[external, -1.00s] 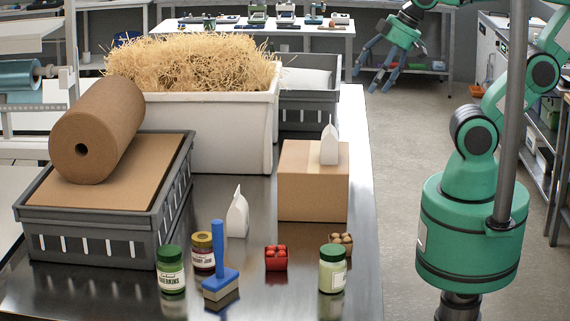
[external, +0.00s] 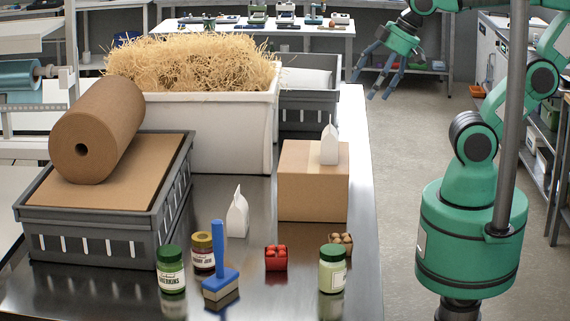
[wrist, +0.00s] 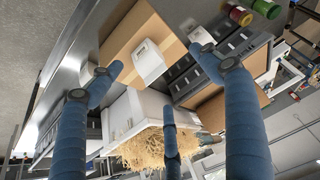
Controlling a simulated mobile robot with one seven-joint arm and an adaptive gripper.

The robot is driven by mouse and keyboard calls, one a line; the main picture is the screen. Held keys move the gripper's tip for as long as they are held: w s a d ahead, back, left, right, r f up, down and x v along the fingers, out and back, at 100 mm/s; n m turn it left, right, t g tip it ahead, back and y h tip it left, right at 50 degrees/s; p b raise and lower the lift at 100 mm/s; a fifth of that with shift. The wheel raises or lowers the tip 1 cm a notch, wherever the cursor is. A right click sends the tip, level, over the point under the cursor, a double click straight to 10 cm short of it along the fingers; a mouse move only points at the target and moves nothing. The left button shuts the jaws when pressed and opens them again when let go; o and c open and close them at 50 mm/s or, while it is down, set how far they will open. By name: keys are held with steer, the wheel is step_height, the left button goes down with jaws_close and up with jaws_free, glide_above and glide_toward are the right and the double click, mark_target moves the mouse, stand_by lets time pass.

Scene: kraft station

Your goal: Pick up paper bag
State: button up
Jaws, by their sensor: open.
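Two small white paper bags are in view. One white bag (external: 330,145) stands upright on top of a closed cardboard box (external: 312,197); the other white bag (external: 237,216) stands on the metal table, left of the box. My gripper (external: 371,85) hangs with its blue fingers spread, empty, up and to the right of the box in the external view, apart from both bags. In the wrist view the bag on the box (wrist: 148,62) shows between the open fingers (wrist: 160,78), and the table bag (wrist: 201,37) lies farther right, partly behind a fingertip.
A white bin (external: 210,135) of straw stands behind the box. A grey crate (external: 105,248) with a brown paper roll (external: 98,130) is at left. Jars (external: 332,270), a blue-handled stamp (external: 220,275) and small red (external: 276,260) and brown (external: 341,243) punnets stand in front.

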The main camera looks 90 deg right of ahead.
steer(key=w+a+m+g+y+p, duration=0.15)
steer(key=w+m, duration=0.35)
steer(key=w, duration=0.5)
steer(key=m+g+y+p, duration=0.3)
steer(key=m+g+p, duration=0.1)
steer(key=m, duration=0.9)
glide_above(242, 201)
steer(key=d, duration=0.4)
step_height(242, 201, down, 21)
steer(key=shift+s+r, duration=0.1)
steer(key=shift+s, duration=0.05)
steer(key=shift+a, duration=0.1)
steer(key=shift+b+x, duration=0.7)
steer(key=shift+x, duration=3.55)
